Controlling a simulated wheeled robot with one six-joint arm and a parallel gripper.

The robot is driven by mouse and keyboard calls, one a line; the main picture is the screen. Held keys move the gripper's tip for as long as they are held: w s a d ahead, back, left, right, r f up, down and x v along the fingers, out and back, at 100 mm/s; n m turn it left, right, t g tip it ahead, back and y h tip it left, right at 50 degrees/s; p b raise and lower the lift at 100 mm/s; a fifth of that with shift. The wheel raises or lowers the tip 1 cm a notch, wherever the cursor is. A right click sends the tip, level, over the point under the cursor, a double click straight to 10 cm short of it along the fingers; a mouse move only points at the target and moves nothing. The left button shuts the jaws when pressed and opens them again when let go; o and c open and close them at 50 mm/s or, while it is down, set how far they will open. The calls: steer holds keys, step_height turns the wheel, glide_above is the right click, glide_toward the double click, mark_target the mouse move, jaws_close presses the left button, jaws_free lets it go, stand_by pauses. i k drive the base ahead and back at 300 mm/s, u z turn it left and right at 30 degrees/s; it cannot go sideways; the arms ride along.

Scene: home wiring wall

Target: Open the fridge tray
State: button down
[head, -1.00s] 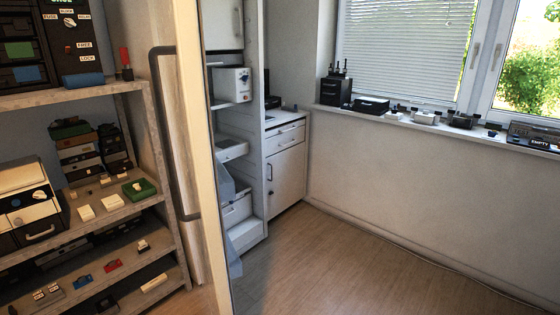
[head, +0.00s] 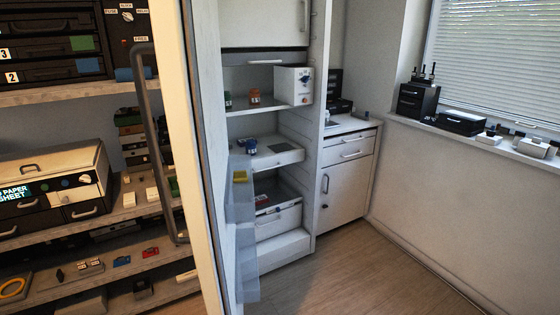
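The fridge stands at the middle of the head view with its cream door (head: 188,130) swung open toward me, seen nearly edge-on, with a long dark handle (head: 150,140) on its left side. Inside, a white tray (head: 285,158) at mid height juts out a little from the shelves and holds a small blue-topped jar (head: 251,145). Below it is a white drawer or box (head: 280,220) with a handle. A shelf (head: 250,108) above holds small jars and a white control box (head: 293,86). My gripper is not in view.
Bluish see-through door bins (head: 243,235) hang on the inside of the open door. Shelves (head: 95,95) with boxes fill the left. A white cabinet (head: 345,190) stands right of the fridge. The wooden floor (head: 370,270) at the right is clear.

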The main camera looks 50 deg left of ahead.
mark_target(274, 150)
steer(key=u, duration=0.2)
steer(key=i, duration=0.8)
steer(key=u, duration=1.25)
steer(key=i, duration=0.75)
steer(key=u, duration=0.2)
steer(key=k, duration=0.65)
steer(key=z, duration=0.9)
steer(key=i, duration=1.3)
steer(key=u, duration=0.85)
steer(key=i, duration=0.55)
steer(key=u, duration=0.6)
